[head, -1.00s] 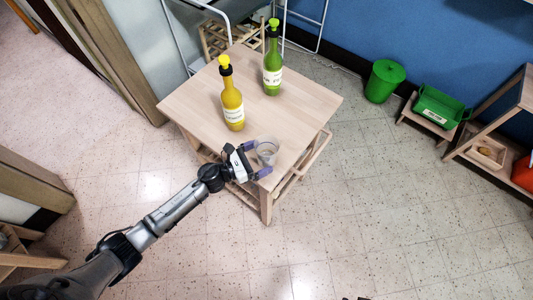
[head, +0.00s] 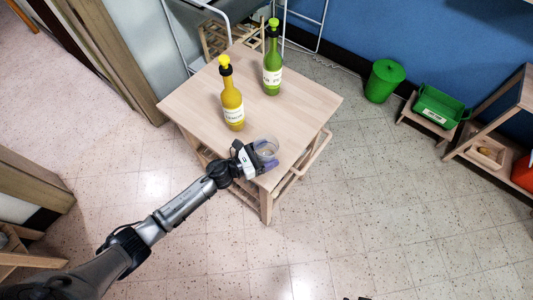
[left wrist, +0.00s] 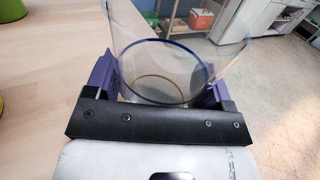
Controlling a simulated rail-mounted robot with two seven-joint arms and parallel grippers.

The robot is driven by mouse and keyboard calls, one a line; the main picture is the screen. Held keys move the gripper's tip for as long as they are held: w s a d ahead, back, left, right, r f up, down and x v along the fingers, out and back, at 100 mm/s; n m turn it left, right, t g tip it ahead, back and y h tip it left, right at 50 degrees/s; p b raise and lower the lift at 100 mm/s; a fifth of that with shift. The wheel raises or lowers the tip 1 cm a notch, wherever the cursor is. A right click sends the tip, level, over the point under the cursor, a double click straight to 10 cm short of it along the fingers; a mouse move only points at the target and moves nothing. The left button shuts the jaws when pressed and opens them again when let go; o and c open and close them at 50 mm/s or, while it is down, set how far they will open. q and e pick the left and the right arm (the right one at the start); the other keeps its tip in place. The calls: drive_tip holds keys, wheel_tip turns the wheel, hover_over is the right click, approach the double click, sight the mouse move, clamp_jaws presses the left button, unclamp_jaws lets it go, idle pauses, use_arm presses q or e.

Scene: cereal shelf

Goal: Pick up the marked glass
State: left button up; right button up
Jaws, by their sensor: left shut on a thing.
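A clear glass (head: 266,148) stands near the front right edge of the light wooden table (head: 190,103). My left gripper (head: 266,155) is at the glass, with a purple finger on either side of it, and is shut on it. In the left wrist view the glass (left wrist: 170,72) fills the space between the purple fingers of the gripper (left wrist: 160,80). I cannot tell whether the glass still touches the tabletop. No marking on the glass can be made out.
A yellow bottle (head: 232,102) stands on the table just behind the glass. A green bottle (head: 272,68) stands farther back. A green bin (head: 384,82) and a green crate (head: 440,106) are by the blue wall. The floor right of the table is clear.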

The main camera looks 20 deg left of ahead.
use_arm(q)
drive_tip(key=shift+c, duration=0.7)
drive_tip(key=shift+r, duration=0.1)
